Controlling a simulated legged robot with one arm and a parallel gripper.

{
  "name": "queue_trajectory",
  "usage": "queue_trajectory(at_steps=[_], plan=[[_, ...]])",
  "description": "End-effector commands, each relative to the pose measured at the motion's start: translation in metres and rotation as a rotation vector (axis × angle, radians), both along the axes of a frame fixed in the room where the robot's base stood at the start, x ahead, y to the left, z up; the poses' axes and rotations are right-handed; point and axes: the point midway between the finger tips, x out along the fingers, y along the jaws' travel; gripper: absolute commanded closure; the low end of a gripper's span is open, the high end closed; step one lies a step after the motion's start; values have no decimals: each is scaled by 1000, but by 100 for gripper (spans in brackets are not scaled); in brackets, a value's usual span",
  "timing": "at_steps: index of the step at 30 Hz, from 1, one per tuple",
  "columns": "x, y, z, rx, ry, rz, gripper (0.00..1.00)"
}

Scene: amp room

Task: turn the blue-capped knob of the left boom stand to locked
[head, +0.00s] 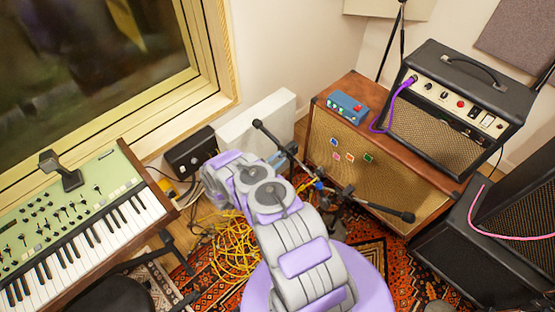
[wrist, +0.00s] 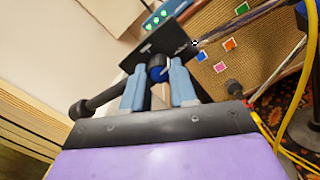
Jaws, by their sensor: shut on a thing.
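In the wrist view, the blue-capped knob (wrist: 157,72) sits between the two blue-grey fingers of my gripper (wrist: 158,88), which is shut on it. A pale mark shows on the knob's face. A black plate (wrist: 165,42) with a small white mark is just behind the knob. The black boom (wrist: 100,100) of the left stand runs to the lower left and ends in a thick tip. In the head view this boom (head: 272,138) rises beyond my arm. My arm hides the knob there. I cannot read the knob's locked or unlocked position.
A second black boom (head: 385,209) reaches right, close to my arm. Yellow cables (head: 235,245) lie loose on the patterned rug. A green keyboard (head: 65,215) stands at left.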

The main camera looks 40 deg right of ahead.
Motion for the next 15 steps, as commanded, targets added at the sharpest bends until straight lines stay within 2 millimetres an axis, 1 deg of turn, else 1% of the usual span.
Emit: queue_trajectory(at_steps=[1,6,15], plan=[[0,1,-3,8,-19,4,100],[1,2,-3,12,-76,5,100],[1,2,-3,16,-109,5,100]])
